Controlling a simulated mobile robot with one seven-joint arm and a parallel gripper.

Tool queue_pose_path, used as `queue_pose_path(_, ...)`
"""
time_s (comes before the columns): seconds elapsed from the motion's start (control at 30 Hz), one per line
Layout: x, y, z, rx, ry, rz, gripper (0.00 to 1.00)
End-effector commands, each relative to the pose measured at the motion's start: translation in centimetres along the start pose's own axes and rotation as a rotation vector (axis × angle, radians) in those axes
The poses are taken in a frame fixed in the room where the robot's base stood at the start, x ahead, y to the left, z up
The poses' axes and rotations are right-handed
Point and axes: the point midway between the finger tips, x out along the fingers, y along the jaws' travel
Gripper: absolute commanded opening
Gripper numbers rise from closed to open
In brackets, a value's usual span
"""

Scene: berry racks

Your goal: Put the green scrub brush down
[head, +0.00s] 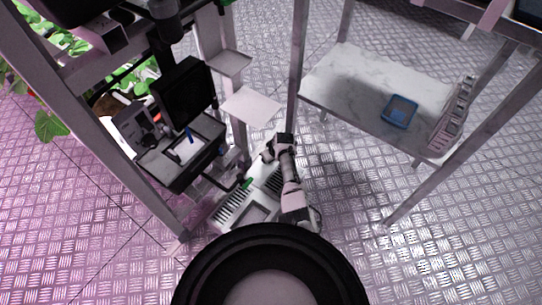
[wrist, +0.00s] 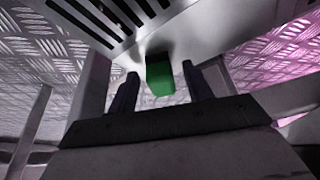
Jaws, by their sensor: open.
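The green scrub brush (wrist: 160,78) shows in the wrist view as a green block against the pale slotted surface (wrist: 110,18). It lies between the two dark fingers of my gripper (wrist: 160,71), with a visible gap on each side. My gripper is open and not closed on the brush. In the head view the brush is a small green spot (head: 247,183) by the slotted light tray (head: 232,206), just left of my arm. The brush's far part is hidden, and I cannot tell exactly how it rests.
A black and grey workstation (head: 180,150) stands close on the left, with metal posts around it. A marble-topped table (head: 345,80) on the right holds a blue tray (head: 399,111) and a pale rack (head: 452,118). Open metal floor (head: 440,230) lies at lower right.

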Motion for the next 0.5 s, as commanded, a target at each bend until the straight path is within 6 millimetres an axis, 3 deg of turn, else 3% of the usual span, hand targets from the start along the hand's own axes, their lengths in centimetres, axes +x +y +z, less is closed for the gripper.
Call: queue_pose_path(0.5,-7.0,0.0,-0.3,0.002,0.0,-0.001,0.5)
